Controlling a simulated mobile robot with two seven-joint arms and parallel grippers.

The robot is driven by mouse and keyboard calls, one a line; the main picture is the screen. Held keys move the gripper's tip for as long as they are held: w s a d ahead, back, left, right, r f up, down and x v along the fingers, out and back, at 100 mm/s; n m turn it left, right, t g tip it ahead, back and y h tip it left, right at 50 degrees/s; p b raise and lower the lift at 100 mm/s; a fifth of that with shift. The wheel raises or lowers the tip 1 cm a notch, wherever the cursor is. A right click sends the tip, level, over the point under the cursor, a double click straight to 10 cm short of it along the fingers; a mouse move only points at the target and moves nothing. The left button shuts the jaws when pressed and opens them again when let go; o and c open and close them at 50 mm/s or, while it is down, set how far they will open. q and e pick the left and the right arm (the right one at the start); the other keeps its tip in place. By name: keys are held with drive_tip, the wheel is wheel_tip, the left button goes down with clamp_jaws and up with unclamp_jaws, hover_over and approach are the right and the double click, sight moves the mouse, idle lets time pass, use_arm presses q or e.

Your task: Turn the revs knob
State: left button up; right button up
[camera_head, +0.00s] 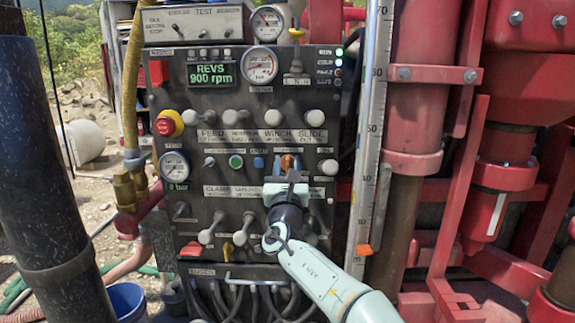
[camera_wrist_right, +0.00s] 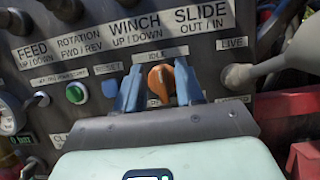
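The orange revs knob (camera_wrist_right: 160,80) sits on the dark control panel under an "IDLE" label; in the head view its top (camera_head: 287,162) shows just above my right gripper. My right gripper (camera_wrist_right: 160,88) has its two blue fingers on either side of the knob. They look open around it; contact with the knob's edges cannot be told. In the head view the right gripper (camera_head: 287,176) and its dark wrist hide part of the panel below the knob. The green display (camera_head: 211,74) reads "REVS 900 rpm". My left gripper is not in view.
A green button (camera_wrist_right: 77,93) and a blue reset button (camera_wrist_right: 110,88) lie left of the knob. A pale-handled lever (camera_wrist_right: 240,75) sticks out at the right. Several levers (camera_head: 273,117) line the panel above. A vertical scale (camera_head: 371,120) and red machinery (camera_head: 420,80) stand right.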

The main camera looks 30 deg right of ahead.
clamp_jaws()
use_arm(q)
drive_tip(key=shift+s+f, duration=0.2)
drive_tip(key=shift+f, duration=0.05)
use_arm(e)
drive_tip(key=shift+s+m+h, duration=0.1)
drive_tip(key=shift+m+h, duration=0.3)
drive_tip(key=shift+m, duration=0.2)
drive_tip(key=shift+m+g+h+b, duration=0.35)
drive_tip(key=shift+m+g, duration=0.25)
drive_tip(key=shift+m, duration=0.3)
drive_tip(key=shift+d+m+g+h, duration=0.1)
drive_tip(key=shift+m+g+h, duration=0.4)
drive_tip(key=shift+m, duration=0.7)
drive_tip(key=m+g+h, duration=0.1)
drive_tip(key=m, duration=0.2)
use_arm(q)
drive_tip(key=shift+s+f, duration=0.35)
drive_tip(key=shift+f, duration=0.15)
use_arm(e)
drive_tip(key=shift+s+d+m+g+h, duration=0.15)
drive_tip(key=shift+m+g, duration=0.25)
drive_tip(key=shift+m, duration=0.5)
drive_tip(key=shift+w+a+m+g+h, duration=0.1)
drive_tip(key=shift+m+g, duration=0.3)
drive_tip(key=shift+m, duration=0.8)
